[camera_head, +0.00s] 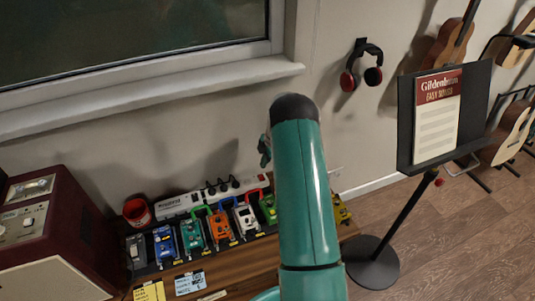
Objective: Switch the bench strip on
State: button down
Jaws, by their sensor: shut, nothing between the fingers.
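The bench strip, a long white power strip (180,204) with dark lettering at its left end, lies along the wall at the back of the wooden bench. Several plugs (222,186) sit along its right part. Its switch is too small to make out, and my teal arm may hide its right end. My gripper (264,150) shows only as a small teal and dark piece at the left of the arm, above the strip's right end and apart from it in the picture. It is shut and empty; most of it is hidden behind the arm.
Several coloured effect pedals (193,233) stand in a row in front of the strip. A red cup (137,212) and a dark red amplifier-like box (55,230) are at the left. A music stand (405,140) stands at the right; headphones (361,65) hang on the wall.

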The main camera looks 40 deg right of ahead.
aim_at(261, 176)
jog(key=shift+d+x, duration=0.2)
jog(key=shift+x, duration=0.7)
jog(key=shift+d+x, duration=0.15)
jog(key=shift+x, duration=0.75)
jog(key=shift+d+x, duration=0.2)
jog(key=shift+x, duration=0.75)
jog(key=shift+w+f, duration=0.15)
jog(key=shift+w+f+g, duration=0.1)
jog(key=shift+f+g, duration=0.2)
jog(key=shift+g, duration=0.1)
jog(key=shift+s+a+r, duration=0.1)
jog(key=shift+s+a, duration=0.1)
jog(key=shift+s, duration=0.65)
jog(key=shift+r, duration=0.1)
